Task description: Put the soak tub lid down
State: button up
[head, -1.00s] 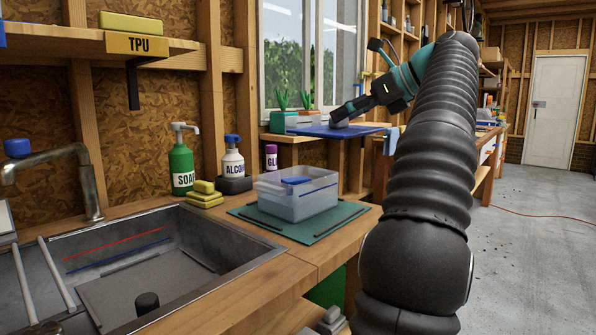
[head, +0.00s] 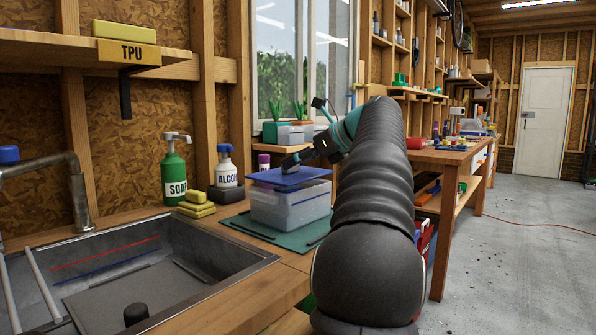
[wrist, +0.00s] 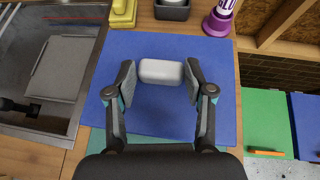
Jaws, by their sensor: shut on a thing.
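The soak tub lid (head: 266,177) is a flat blue sheet with a pale grey handle. In the wrist view the lid (wrist: 160,118) fills the middle, its handle (wrist: 161,71) between my fingers. My gripper (wrist: 160,82) is shut on the handle; in the head view my gripper (head: 291,164) is at the lid's top. The clear soak tub (head: 290,212) stands on a green mat (head: 245,227), directly under the lid. I cannot tell whether the lid touches its rim. The lid hides the tub's inside.
A sink (head: 150,275) lies at left. A green soap bottle (head: 174,176), yellow sponges (head: 196,209) and an alcohol bottle (head: 226,168) stand behind and left of the tub. A purple glue bottle (wrist: 217,24) is close to the lid's far edge. Planters (head: 287,131) stand on the sill.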

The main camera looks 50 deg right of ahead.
jog(key=shift+f, duration=0.75)
jog(key=shift+f, duration=0.1)
jog(key=o, duration=1.2)
jog(key=p+v, duration=0.1)
jog(key=v, duration=1.1)
